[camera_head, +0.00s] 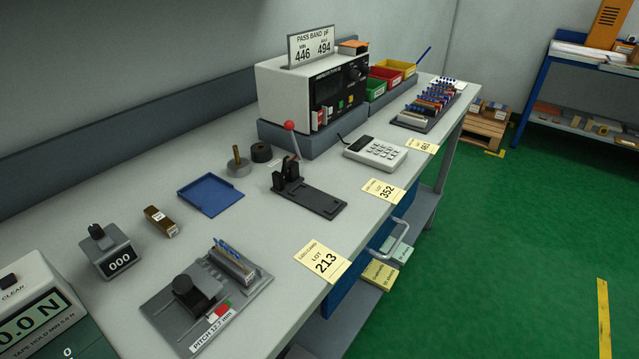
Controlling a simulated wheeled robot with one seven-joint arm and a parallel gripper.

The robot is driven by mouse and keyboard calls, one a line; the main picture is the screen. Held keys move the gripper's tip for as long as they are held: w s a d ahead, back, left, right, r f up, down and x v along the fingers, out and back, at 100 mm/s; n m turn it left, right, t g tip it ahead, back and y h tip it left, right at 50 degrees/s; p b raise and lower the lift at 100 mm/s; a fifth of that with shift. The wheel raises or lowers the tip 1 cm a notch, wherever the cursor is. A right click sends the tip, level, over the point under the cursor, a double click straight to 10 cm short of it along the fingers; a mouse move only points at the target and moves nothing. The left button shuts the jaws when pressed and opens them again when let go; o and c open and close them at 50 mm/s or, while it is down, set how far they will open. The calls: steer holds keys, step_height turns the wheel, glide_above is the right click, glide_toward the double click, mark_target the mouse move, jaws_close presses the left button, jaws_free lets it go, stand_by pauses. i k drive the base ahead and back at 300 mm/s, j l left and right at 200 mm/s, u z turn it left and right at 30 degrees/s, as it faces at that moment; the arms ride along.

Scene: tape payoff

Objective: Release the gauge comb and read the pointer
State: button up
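The pitch gauge (168,322) lies on the bench at the lower middle, a flat grey plate with a label reading PITCH 12.7 mm. A dark round knob on a block (194,290) stands on it. Beside the knob is a raised comb-like strip (232,266) with thin blue pieces along its top. A small red and green scale (220,309) lies near the label. The pointer is too small to make out against this scale. I cannot tell whether the comb is pressed down or free. My gripper is not recognizable in this view.
A counter (112,257) reading 000, a brown block (160,221) and a blue tray (210,194) stand behind the gauge. A force display (37,318) is at the left edge. A LOT 213 card (322,262) lies at the bench's front edge. A red-knobbed lever press (310,196) stands farther back.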

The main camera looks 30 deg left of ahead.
mark_target(194, 290)
steer(key=j+u, duration=0.15)
steer(key=u, duration=1.15)
steer(key=k+l+z, duration=0.25)
steer(key=k+l, duration=0.35)
steer(key=i, duration=0.5)
